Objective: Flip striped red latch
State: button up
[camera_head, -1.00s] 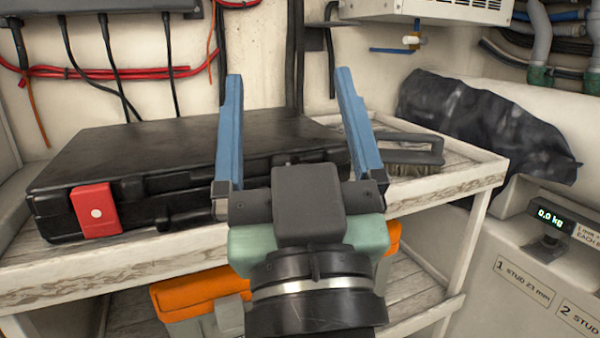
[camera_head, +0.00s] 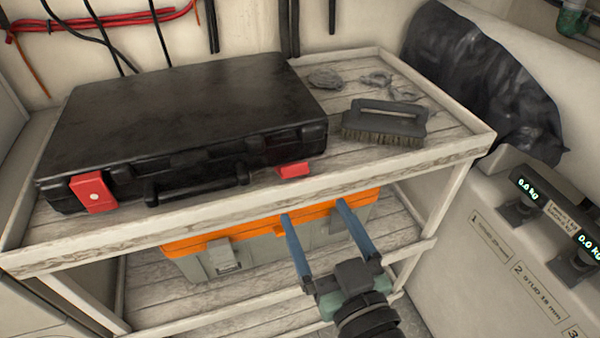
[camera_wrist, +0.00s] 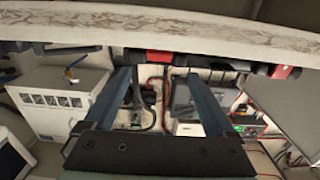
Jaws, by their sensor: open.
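A black case (camera_head: 190,110) lies closed on the shelf top, its handle facing front. It has two red latches: the left latch (camera_head: 93,191) carries a white dot and lies against the case front. The right latch (camera_head: 293,170) juts out low at the front; I cannot make out stripes on either. My gripper (camera_head: 312,215) is open and empty, below the shelf's front edge and to the right of the right latch, apart from both. In the wrist view the fingers (camera_wrist: 160,85) are spread, with a red latch (camera_wrist: 155,57) beyond, partly hidden by the shelf edge.
The wooden shelf unit (camera_head: 225,215) has a raised front lip. A brush (camera_head: 383,122) lies right of the case. An orange-lidded toolbox (camera_head: 225,258) stands on the lower shelf behind my gripper. A black bag (camera_head: 480,75) and weighing bins (camera_head: 500,225) are at right.

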send_near(285, 136)
jog(key=w+f, duration=0.1)
jog(key=w+f+p, duration=0.1)
jog(key=f, duration=0.1)
jog(key=shift+a+f, duration=0.1)
jog(key=shift+a, duration=0.25)
jog(key=shift+c, duration=0.2)
